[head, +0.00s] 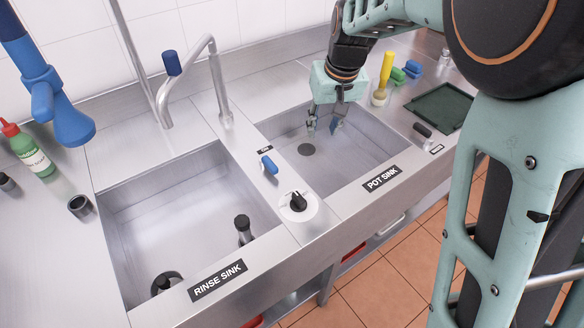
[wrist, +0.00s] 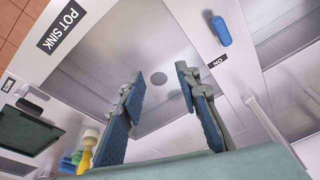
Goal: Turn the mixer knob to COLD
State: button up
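A black knob (head: 298,202) sits on a round white dial (head: 310,212) on the steel strip between the two sinks, near the front. It looks like the mixer knob; I cannot read any marks on the dial. It does not show in the wrist view. My gripper (head: 325,122) hangs over the pot sink (head: 360,150), behind and to the right of the knob and apart from it. In the wrist view my gripper (wrist: 157,85) has its two fingers spread with nothing between them, and the sink basin lies beyond.
A blue lever (head: 268,165) stands on the strip behind the knob; it also shows in the wrist view (wrist: 221,30). The rinse sink (head: 190,190) lies left. A tall faucet (head: 215,75) rises behind. A yellow-handled brush (head: 384,75) and dark green tray (head: 440,107) are at right.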

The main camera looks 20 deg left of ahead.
aim_at(299, 197)
jog(key=s+a+f+n+g+h, duration=0.25)
jog(key=s+n, duration=0.25)
jog(key=s, duration=0.7)
jog(key=shift+y, duration=0.35)
notch_tip(299, 197, down, 10)
jog(key=shift+w+a+f+p, duration=0.1)
jog(key=shift+p, duration=0.55)
grip_shut()
